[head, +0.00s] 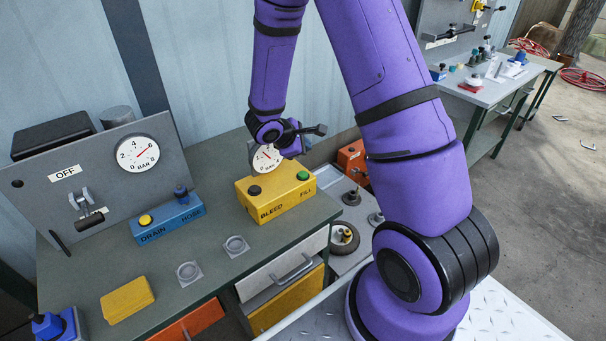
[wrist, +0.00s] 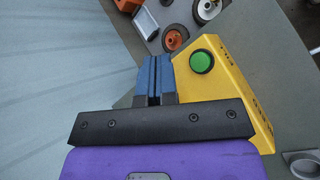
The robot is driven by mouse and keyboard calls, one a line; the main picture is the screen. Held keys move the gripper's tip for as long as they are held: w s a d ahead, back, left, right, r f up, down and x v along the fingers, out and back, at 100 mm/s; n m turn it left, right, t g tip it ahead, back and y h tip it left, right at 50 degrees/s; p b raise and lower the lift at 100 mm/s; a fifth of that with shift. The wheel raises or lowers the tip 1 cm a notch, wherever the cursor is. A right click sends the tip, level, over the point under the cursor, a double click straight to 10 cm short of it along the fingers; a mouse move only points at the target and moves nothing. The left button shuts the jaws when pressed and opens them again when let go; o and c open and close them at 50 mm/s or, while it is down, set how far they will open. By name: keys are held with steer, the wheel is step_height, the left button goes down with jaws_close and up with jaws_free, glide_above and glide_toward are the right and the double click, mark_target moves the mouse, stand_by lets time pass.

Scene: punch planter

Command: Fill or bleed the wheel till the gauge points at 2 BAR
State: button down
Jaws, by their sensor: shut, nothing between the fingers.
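The yellow box (head: 275,200) stands on the bench with a black button (head: 254,190) on the BLEED side and a green button (head: 303,176) on the FILL side. Its round white BAR gauge (head: 267,161) stands behind, partly covered by my arm; a red needle shows, but I cannot read its value. The wheel (head: 345,238) lies on a lower grey surface to the right. In the wrist view my gripper (wrist: 154,72) has its blue fingers together and empty, beside the yellow box (wrist: 232,85), left of the green button (wrist: 201,62) and apart from it.
A grey panel with an OFF label and another BAR gauge (head: 138,153) stands at the left, behind a blue DRAIN HOSE box (head: 167,218). A yellow block (head: 127,300) and two grey holders (head: 236,246) are on the bench. The bench front between them is clear.

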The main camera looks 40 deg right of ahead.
mark_target(304, 175)
steer(key=shift+f, duration=3.4)
steer(key=shift+f, duration=0.15)
steer(key=shift+f, duration=0.25)
steer(key=shift+f, duration=0.4)
stand_by(1.3)
steer(key=shift+r, duration=0.1)
stand_by(1.6)
steer(key=shift+r, duration=0.75)
